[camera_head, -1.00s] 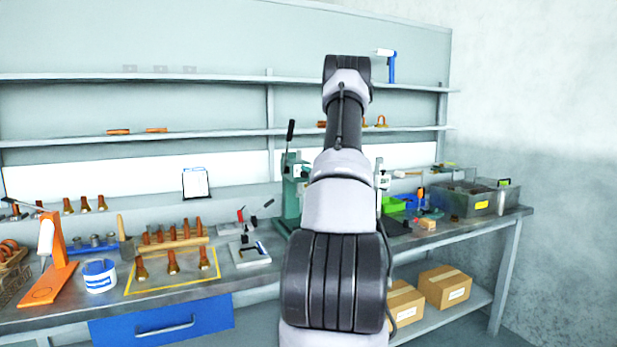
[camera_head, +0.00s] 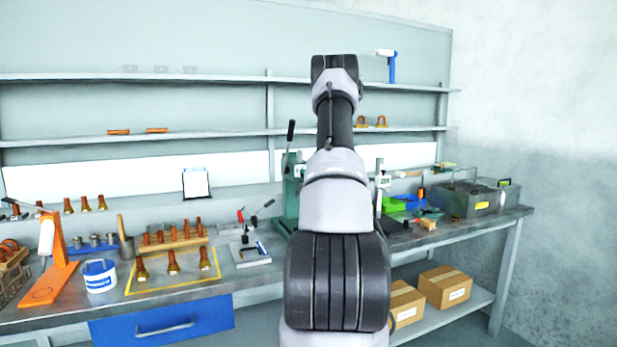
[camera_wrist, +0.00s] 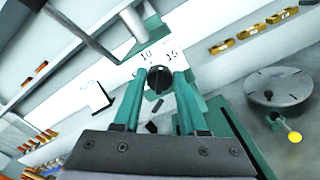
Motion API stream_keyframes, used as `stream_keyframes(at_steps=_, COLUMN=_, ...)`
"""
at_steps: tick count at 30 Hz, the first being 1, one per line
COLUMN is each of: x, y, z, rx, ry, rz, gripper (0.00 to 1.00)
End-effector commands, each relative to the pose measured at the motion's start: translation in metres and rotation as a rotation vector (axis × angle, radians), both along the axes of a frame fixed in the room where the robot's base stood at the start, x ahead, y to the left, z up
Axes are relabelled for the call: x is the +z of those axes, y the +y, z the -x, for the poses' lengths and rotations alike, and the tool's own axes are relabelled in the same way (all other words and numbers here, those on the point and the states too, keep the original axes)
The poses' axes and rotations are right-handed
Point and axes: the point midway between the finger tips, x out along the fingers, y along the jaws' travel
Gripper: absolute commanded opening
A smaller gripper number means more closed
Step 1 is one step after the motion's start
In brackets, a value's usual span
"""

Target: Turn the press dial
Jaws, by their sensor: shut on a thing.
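The press dial (camera_wrist: 158,80) is a small black round knob in the wrist view, with the printed numbers 10 and 15 on the pale face around it. My gripper (camera_wrist: 159,76) has two teal fingers, one on each side of the dial, and is shut on it. The green press (camera_head: 292,188) stands on the bench in the head view, partly behind my arm. My gripper and the dial are hidden behind my arm in the head view.
In the wrist view a round grey plate (camera_wrist: 278,87) and a yellow ball knob (camera_wrist: 294,137) lie to the right. In the head view a height gauge (camera_head: 380,185) stands right of my arm. A grey bin (camera_head: 480,200) is farther right.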

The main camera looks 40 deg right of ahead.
Motion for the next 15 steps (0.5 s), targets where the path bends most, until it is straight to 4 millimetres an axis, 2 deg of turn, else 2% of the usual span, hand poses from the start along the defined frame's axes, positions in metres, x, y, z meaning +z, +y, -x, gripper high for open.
stream_keyframes(at_steps=15, x=0.0004, y=0.0023, z=-0.0001, rx=-0.001, ry=0.106, rz=0.432, gripper=0.00)
